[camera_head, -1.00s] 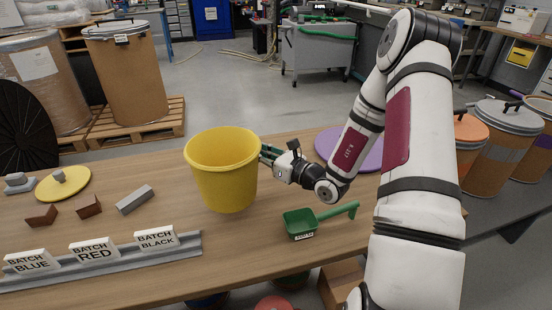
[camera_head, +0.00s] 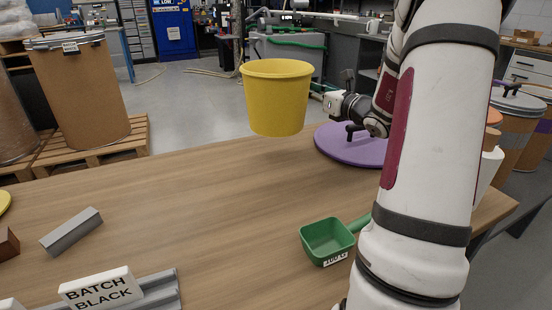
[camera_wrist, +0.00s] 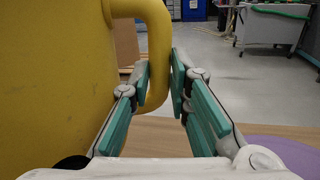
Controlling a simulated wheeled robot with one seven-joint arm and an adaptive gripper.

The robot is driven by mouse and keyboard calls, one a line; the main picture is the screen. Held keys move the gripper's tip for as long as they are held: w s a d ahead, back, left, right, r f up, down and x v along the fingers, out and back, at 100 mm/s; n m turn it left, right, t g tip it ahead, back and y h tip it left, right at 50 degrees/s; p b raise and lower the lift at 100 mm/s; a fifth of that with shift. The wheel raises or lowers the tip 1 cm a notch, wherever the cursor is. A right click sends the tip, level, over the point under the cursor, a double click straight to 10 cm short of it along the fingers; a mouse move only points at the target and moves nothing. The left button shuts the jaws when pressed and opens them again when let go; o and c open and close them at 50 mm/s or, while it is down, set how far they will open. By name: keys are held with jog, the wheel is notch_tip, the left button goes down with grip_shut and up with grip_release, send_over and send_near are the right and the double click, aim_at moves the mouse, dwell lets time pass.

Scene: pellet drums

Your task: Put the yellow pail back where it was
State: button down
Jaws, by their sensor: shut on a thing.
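The yellow pail (camera_head: 275,100) is upright and held in the air above the far part of the table in the head view. My gripper (camera_head: 325,95) is at its right side; the fingertips are mostly hidden there. In the wrist view the pail's yellow wall (camera_wrist: 50,85) fills the left, and its curved yellow handle (camera_wrist: 155,40) comes down between the green finger pads. My gripper (camera_wrist: 162,85) is shut on that handle. The inside of the pail is mostly hidden.
A purple lid (camera_head: 350,150) lies on the table (camera_head: 190,210) below my gripper. A green scoop (camera_head: 328,240) lies nearer, beside my arm. A grey block (camera_head: 72,232) and a BATCH BLACK sign (camera_head: 100,290) are at the left. A brown drum (camera_head: 78,95) stands on a pallet behind.

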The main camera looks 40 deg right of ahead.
notch_tip(320, 180, down, 10)
jog(key=b, duration=0.3)
jog(key=shift+d+r, duration=0.1)
jog(key=shift+r, duration=0.05)
jog(key=shift+f, duration=0.2)
jog(key=c, duration=1.5)
grip_release()
jog(key=shift+c, duration=0.2)
jog(key=shift+o, duration=0.3)
jog(key=shift+r, duration=0.2)
jog(key=s, duration=0.4)
jog(key=s+p, duration=0.1)
jog(key=s, duration=0.3)
jog(key=s+a+p, duration=0.1)
jog(key=s, duration=0.3)
